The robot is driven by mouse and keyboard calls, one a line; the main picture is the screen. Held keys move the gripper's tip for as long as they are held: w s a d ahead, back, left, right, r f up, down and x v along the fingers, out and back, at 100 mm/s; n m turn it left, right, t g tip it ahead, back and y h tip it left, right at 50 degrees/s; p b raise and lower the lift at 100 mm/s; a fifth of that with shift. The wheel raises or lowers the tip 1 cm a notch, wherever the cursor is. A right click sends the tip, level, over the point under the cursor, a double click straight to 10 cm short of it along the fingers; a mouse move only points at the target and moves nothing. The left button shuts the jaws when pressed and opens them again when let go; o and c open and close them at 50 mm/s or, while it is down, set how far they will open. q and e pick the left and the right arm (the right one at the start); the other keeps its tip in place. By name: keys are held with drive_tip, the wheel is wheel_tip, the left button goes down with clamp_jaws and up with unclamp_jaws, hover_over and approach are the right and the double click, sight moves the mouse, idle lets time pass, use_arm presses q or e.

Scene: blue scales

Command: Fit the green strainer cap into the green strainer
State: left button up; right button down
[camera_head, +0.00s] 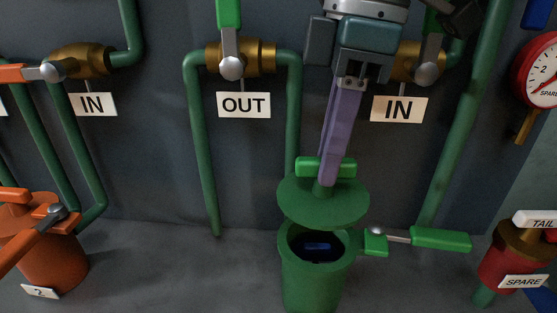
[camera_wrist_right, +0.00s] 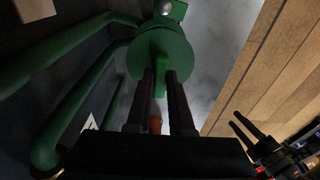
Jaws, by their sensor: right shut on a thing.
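The green strainer cap (camera_head: 323,205) is a round disc with a bar handle on top. My right gripper (camera_head: 326,178) is shut on that handle and points down at it. The cap is held just above and behind the opening of the green strainer (camera_head: 310,290), apart from its near rim. The strainer's opening is dark, with a blue piece (camera_head: 318,246) inside. In the right wrist view the cap (camera_wrist_right: 162,48) is beyond the two fingers (camera_wrist_right: 163,80). My left gripper (camera_wrist_right: 240,122) shows at the right of the wrist view, its fingers apart and empty.
A green clamp lever (camera_head: 440,239) sticks out right of the strainer. An orange strainer (camera_head: 50,260) stands left. A red spare unit (camera_head: 507,258) stands right. Green pipes and valves with OUT (camera_head: 243,105) and IN signs line the wall behind.

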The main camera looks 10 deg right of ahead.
sight(327, 192)
wheel_tip(327, 192, down, 6)
drive_tip(key=shift+r, duration=0.1)
drive_tip(key=shift+f, duration=0.25)
drive_tip(key=c, duration=0.8)
unclamp_jaws()
drive_tip(key=shift+f, duration=0.1)
